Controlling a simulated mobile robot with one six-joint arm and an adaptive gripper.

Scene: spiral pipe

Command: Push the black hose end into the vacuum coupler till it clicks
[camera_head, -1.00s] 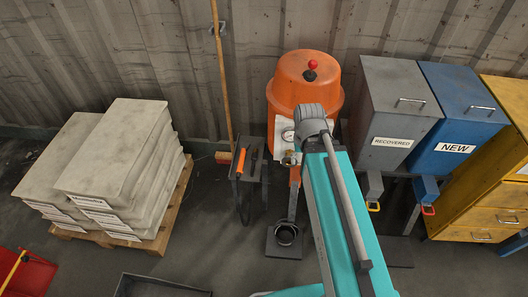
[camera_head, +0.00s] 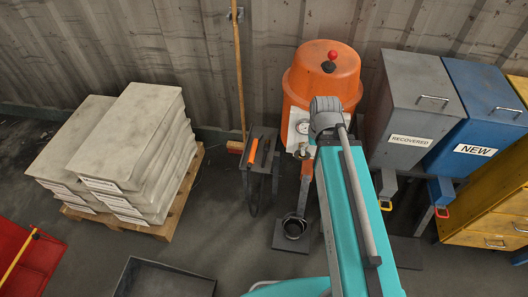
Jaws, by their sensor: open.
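An orange drum-shaped machine (camera_head: 325,72) with a red knob on top stands against the back wall. On its front is a pale panel with a round gauge (camera_head: 303,127) and a small fitting (camera_head: 303,152) below it. I cannot tell whether this fitting is the vacuum coupler. A dark, thin loop hangs at the small dark stand (camera_head: 261,180) left of the machine. It may be the black hose, but its end is not clear. My teal arm reaches up in front of the machine and hides its lower right side. My gripper is not visible.
An orange-handled tool (camera_head: 253,151) is on the stand. A dark round cup (camera_head: 294,227) sits on a floor plate. Bins marked RECOVERED (camera_head: 425,85) and NEW (camera_head: 478,105) stand right. A dark tray (camera_head: 160,280) is in front.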

